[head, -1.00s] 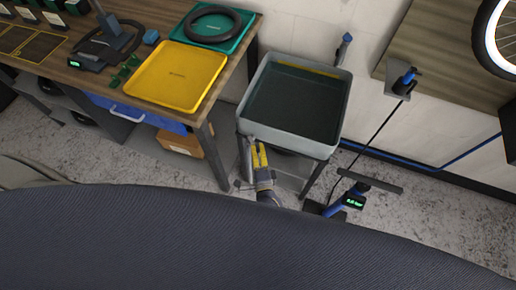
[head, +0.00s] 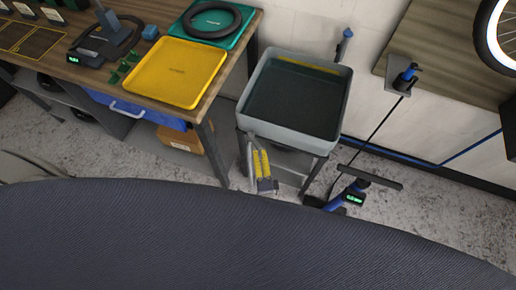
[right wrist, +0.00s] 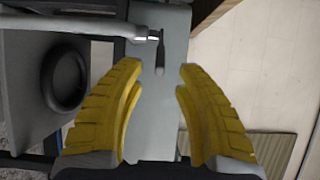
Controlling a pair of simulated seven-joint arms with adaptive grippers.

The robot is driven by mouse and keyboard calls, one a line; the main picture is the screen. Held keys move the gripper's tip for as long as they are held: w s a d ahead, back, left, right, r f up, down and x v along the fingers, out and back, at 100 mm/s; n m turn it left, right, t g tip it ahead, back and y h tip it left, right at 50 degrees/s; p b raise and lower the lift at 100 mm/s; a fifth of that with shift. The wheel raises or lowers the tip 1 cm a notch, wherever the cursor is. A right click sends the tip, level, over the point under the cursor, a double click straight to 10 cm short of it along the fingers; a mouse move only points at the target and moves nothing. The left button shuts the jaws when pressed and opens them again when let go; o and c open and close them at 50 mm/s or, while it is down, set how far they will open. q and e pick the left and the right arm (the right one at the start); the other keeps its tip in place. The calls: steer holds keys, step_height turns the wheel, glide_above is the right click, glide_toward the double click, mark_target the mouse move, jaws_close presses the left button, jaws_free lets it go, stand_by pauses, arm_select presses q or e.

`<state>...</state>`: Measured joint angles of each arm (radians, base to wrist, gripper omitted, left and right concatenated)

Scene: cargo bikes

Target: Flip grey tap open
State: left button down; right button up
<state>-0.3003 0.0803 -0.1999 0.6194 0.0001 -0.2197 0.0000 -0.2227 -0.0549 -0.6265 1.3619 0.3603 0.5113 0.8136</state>
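The grey water basin (head: 292,125) stands on a dark frame right of the workbench. In the right wrist view a light grey pipe-like fitting (right wrist: 90,24) comes in from the left across the grey panel. It ends in a small dark lever (right wrist: 160,55), which looks like the tap's handle and points down in the picture. My right gripper (head: 259,150) is below the basin's front edge in the head view. In the right wrist view its yellow fingers (right wrist: 160,72) are open and empty, with the lever just beyond the gap between the tips. My left gripper is not in view.
The workbench carries a yellow tray (head: 178,72) and a green tray (head: 206,40) with a black tyre. A floor pump (head: 350,195) stands on the floor right of the basin. A cardboard box (head: 180,137) sits under the bench.

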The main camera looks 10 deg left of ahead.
steer(key=shift+v, duration=1.2)
